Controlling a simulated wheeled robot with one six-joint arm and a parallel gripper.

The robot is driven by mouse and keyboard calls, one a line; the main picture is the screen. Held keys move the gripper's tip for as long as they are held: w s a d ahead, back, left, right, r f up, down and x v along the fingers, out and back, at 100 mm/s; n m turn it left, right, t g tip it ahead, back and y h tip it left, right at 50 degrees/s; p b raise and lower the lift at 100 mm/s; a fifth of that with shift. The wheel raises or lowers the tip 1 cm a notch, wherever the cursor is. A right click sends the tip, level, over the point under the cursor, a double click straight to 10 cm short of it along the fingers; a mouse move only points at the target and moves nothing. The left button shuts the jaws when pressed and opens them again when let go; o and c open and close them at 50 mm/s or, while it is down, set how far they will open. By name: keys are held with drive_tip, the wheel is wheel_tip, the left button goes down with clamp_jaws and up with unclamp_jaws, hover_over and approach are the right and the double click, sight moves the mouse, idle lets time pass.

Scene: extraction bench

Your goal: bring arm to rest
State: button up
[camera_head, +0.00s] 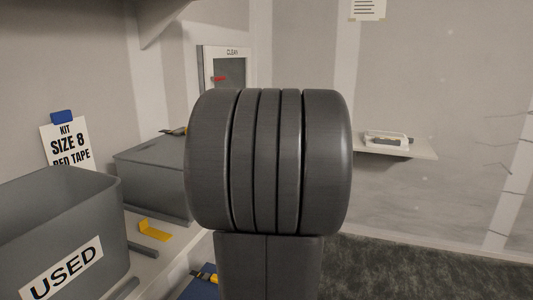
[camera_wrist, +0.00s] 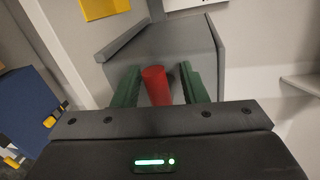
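My gripper (camera_wrist: 160,82) shows in the wrist view with two green fingers standing apart. A red cylinder (camera_wrist: 156,86) shows between the fingers; a gap shows on its right side, and its lower end is hidden behind the gripper body. I cannot tell how deep it lies. A large grey box-like surface (camera_wrist: 200,45) lies beyond the fingers. In the head view my dark arm fills the middle and hides my gripper.
A grey bin marked USED (camera_head: 75,215) stands at the left, with a second grey bin (camera_head: 160,180) behind it. A yellow piece (camera_head: 155,230) lies on the bench. A panel marked CLEAN (camera_head: 233,53) is behind my arm. A wall shelf (camera_head: 410,150) holds a white tray. Floor at right is clear.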

drive_tip(key=shift+r+m+p, duration=0.25)
drive_tip(key=shift+m+p, duration=0.25)
drive_tip(key=shift+p, duration=0.4)
drive_tip(key=shift+f, duration=0.1)
